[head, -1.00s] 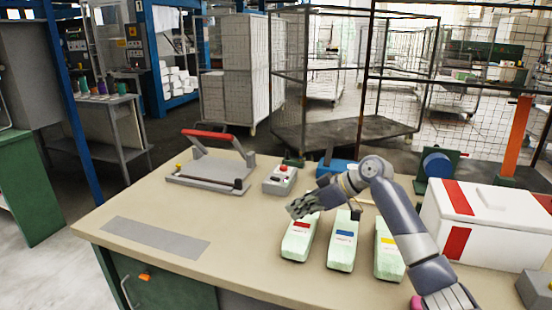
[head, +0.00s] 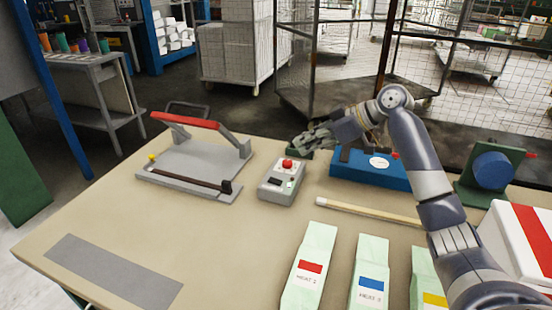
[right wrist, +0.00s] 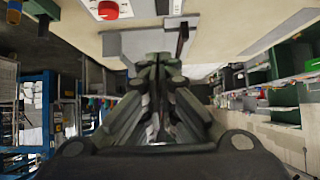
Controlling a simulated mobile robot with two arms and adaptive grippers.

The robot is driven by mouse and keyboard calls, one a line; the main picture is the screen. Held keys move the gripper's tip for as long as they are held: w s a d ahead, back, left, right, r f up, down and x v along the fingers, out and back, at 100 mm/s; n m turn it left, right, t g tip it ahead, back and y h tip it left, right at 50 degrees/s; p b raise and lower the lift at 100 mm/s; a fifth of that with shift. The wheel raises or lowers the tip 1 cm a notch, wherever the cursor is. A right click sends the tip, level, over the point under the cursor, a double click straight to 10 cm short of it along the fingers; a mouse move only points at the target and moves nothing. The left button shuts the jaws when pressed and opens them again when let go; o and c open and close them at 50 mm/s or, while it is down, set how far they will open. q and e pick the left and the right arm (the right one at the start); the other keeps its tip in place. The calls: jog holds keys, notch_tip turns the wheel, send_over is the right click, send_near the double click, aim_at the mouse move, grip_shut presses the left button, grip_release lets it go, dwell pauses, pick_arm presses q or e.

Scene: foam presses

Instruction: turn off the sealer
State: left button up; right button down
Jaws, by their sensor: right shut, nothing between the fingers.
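The sealer (head: 195,163) stands at the left of the table, a grey flat frame with a raised red-handled bar. To its right sits a small grey control box (head: 281,190) with a red button (head: 287,164) on top and a small dark display. My right gripper (head: 301,143) is shut and empty, above and just behind the control box, apart from the button. In the right wrist view its closed fingers (right wrist: 158,65) fill the middle, and the red button (right wrist: 108,10) shows at the top left. My left gripper is not in view.
A blue device (head: 368,170) and a white-and-red box (head: 520,240) are at the right. A grey mat (head: 112,270) lies front left.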

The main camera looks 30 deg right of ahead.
jog(key=p, duration=0.2)
send_over(274, 179)
jog(key=f, duration=0.3)
jog(key=s+f, duration=0.1)
jog(key=f, duration=0.1)
jog(key=shift+d, duration=0.3)
jog(key=f, duration=0.2)
jog(key=f+p, duration=0.1)
jog(key=shift+w+a+f, duration=0.25)
jog(key=shift+w+f, duration=0.05)
jog(key=shift+w, duration=0.05)
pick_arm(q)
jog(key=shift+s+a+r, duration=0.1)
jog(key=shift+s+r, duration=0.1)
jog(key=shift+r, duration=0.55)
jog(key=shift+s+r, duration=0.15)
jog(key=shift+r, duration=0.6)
pick_arm(e)
jog(key=shift+f, duration=0.55)
